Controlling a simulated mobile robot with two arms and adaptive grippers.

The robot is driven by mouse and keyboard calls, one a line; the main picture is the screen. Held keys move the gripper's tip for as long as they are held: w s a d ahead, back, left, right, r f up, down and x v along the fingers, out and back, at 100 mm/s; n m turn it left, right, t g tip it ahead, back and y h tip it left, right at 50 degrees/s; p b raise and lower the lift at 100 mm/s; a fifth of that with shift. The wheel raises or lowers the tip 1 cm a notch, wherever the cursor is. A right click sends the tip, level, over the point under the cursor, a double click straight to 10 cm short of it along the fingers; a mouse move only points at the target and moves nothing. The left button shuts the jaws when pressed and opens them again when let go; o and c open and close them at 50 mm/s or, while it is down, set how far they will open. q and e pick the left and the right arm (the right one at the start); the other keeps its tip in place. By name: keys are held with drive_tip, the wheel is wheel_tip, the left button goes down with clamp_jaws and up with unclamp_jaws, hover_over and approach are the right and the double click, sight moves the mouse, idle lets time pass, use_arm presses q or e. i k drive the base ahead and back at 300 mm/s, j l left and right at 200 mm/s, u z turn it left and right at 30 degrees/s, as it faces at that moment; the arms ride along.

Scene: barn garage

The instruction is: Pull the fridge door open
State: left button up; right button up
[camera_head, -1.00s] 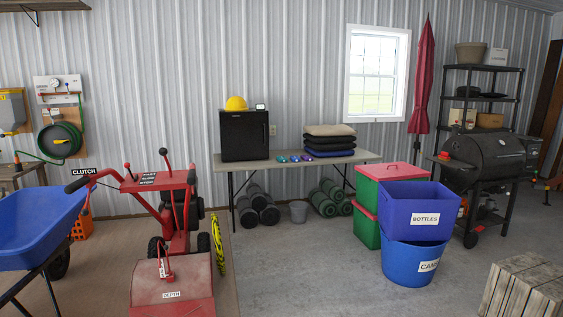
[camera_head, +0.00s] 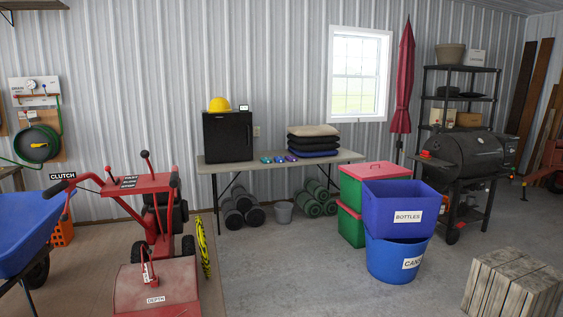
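The fridge is a small black box-shaped unit (camera_head: 228,137) on the left end of a folding table (camera_head: 278,164) against the far wall. Its door faces me and looks shut. A thin handle seems to run along the door's right edge, but it is too small to be sure. A yellow hard hat (camera_head: 219,105) and a small white display (camera_head: 243,108) sit on top of it. Neither of my grippers is in view.
A red wheeled machine (camera_head: 158,285) stands front left, beside a blue wheelbarrow (camera_head: 22,233). Blue bins (camera_head: 400,208) and red-lidded green boxes (camera_head: 372,170) stand right of the table. A wooden crate (camera_head: 512,284) is front right. Open concrete floor lies between.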

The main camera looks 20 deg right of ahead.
sight(228, 136)
drive_tip(key=i+l+z, duration=0.1)
drive_tip(key=i+z, duration=0.2)
drive_tip(key=i, duration=0.75)
drive_tip(key=i+j+z, duration=0.3)
drive_tip(key=i, duration=0.75)
drive_tip(key=i+l, duration=0.15)
drive_tip(key=i, duration=0.55)
drive_tip(key=i+l, duration=0.15)
drive_tip(key=i, duration=0.5)
drive_tip(key=i+l, duration=0.15)
drive_tip(key=i, duration=0.55)
drive_tip(key=i+l, duration=0.15)
drive_tip(key=i, duration=0.55)
